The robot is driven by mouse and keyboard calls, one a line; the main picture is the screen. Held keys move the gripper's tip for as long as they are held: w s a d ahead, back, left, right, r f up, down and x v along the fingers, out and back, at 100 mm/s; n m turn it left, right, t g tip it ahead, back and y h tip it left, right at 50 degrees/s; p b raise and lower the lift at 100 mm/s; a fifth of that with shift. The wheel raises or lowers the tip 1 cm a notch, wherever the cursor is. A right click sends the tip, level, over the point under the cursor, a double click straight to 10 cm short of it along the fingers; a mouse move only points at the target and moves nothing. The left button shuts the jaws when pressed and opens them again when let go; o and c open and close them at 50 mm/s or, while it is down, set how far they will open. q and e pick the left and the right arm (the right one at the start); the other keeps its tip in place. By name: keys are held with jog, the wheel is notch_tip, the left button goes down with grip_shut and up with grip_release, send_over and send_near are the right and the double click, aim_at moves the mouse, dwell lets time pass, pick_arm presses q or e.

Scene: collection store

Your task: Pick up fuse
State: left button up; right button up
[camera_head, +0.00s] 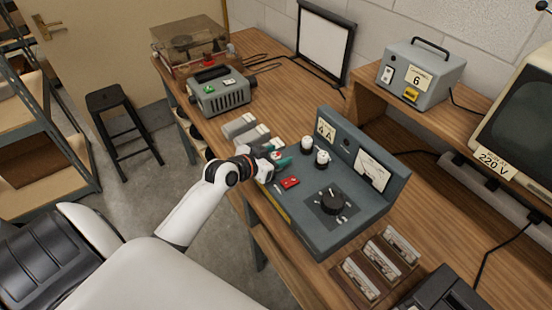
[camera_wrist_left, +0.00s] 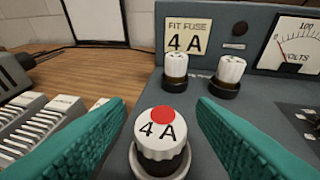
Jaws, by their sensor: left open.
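The fuse (camera_wrist_left: 160,140) has a white ribbed cap with a red dot and "4 A", above a dark body. It stands upright in a pale ring between the open fingers of my left gripper (camera_wrist_left: 160,125), with visible gaps on both sides. In the head view my left gripper (camera_head: 278,155) is low at the left edge of the grey console (camera_head: 335,225), and the fuse is mostly hidden there. A "FIT FUSE 4 A" label (camera_wrist_left: 187,34) is on the console's upright panel. Two similar white caps, left (camera_wrist_left: 177,66) and right (camera_wrist_left: 230,70), stand in dark bases below it. My right gripper is not in view.
The console carries a red switch (camera_head: 290,183) and a black dial (camera_head: 333,201). Grey label-topped blocks (camera_head: 247,126) lie to the left of the console. A wooden rack (camera_head: 362,284) stands at the front right. Bare bench (camera_head: 289,100) shows behind the console.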

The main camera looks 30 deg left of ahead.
pick_arm(q)
jog(key=c, duration=1.1)
jog(key=shift+o, duration=0.2)
jog(key=shift+r, duration=0.1)
